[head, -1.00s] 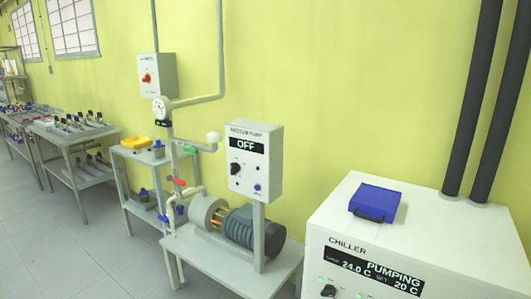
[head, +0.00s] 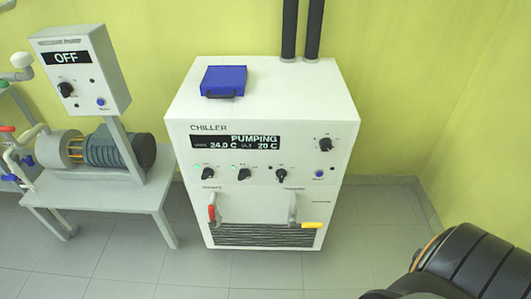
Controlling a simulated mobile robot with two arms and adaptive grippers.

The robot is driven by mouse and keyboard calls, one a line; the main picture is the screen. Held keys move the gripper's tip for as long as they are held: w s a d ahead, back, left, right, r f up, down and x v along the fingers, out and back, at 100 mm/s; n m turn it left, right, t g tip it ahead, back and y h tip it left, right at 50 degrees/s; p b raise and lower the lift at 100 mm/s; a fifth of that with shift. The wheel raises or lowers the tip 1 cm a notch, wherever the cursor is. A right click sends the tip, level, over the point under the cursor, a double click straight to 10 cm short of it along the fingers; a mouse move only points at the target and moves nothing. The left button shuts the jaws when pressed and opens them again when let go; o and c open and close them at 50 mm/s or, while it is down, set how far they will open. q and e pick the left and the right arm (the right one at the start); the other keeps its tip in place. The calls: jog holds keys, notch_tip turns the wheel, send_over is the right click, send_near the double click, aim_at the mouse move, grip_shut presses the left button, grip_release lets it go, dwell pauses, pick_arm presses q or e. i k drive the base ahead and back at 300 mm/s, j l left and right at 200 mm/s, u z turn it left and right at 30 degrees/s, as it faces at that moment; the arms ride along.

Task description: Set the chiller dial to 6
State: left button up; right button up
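The chiller (head: 270,105) is a white cabinet in the middle of the head view. Its display (head: 235,143) reads PUMPING, 24.0 C and SET 20 C. A black dial (head: 325,144) with small marks around it sits at the upper right of the front panel. A row below has a left knob (head: 208,174), a middle knob (head: 243,174) and a right knob (head: 281,175). The dial markings are too small to read. Neither gripper is in view; a black part of my arm shows at the lower right.
A blue case (head: 223,80) lies on the chiller top. A red-handled valve (head: 212,207) and a yellow-handled valve (head: 296,212) stick out from its front. The vacuum pump box (head: 80,70), reading OFF, stands left above a pump on a table (head: 150,200). Floor in front is clear.

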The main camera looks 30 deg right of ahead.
aim_at(326, 144)
jog(key=z, duration=1.5)
jog(key=i+l+u, duration=0.35)
jog(key=i+j, duration=0.05)
jog(key=j, duration=0.05)
